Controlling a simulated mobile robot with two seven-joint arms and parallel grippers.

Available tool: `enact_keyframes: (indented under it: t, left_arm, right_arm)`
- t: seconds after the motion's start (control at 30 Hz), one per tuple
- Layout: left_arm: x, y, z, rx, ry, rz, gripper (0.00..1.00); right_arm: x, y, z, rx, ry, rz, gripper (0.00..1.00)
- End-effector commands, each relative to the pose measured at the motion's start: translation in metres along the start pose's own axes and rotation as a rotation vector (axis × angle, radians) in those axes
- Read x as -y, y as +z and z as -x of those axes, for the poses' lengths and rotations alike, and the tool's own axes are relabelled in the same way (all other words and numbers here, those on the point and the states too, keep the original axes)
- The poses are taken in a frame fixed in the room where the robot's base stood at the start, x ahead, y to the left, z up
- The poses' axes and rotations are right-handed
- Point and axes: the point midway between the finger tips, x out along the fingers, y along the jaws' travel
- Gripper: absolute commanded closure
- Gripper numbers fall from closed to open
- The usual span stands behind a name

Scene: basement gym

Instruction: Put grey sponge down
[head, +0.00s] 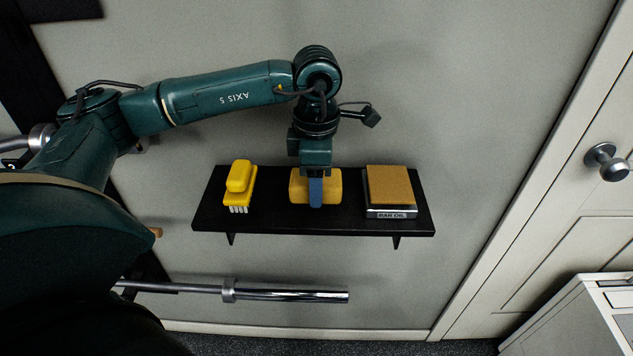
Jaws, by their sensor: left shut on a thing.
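My left gripper (316,190) reaches over the black wall shelf (275,218) and is shut on a yellow-tan sponge-like block (299,188). The block is at the middle of the shelf; its lower edge is close to the shelf top, and I cannot tell whether it touches. The gripper's blue finger covers the block's middle. The block looks yellow-tan, and no grey sponge shows. My right gripper is not in view.
A yellow brush (239,184) with pale bristles lies on the shelf left of the block. A "BAR OIL" container (390,212) with a tan top stands to the right. A metal bar (290,295) is below. A door knob (606,160) is at far right.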

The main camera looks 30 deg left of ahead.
Motion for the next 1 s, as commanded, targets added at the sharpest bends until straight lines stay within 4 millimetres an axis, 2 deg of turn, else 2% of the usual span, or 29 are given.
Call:
enact_keyframes:
  t: [0.1, 0.43, 0.47, 0.5, 0.73, 1.0]
  left_arm:
    - [0.0, -0.001, -0.012, -0.001, 0.0, 0.0, 0.71]
    - [0.0, 0.0, -0.017, 0.0, 0.001, -0.001, 0.71]
    - [0.0, 0.0, -0.017, 0.0, 0.001, -0.001, 0.45]
    - [0.0, 0.0, -0.015, 0.0, 0.001, -0.001, 0.42]
    - [0.0, 0.0, -0.015, 0.0, 0.001, -0.001, 0.24]
    - [0.0, 0.0, -0.012, 0.0, 0.001, -0.001, 0.24]
  right_arm:
    - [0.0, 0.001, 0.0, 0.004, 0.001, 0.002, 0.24]
    - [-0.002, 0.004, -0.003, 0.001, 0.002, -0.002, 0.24]
    - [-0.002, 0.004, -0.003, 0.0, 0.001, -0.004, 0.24]
    - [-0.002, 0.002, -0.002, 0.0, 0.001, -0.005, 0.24]
    - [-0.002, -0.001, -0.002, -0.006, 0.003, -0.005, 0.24]
    - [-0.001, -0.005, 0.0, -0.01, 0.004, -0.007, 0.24]
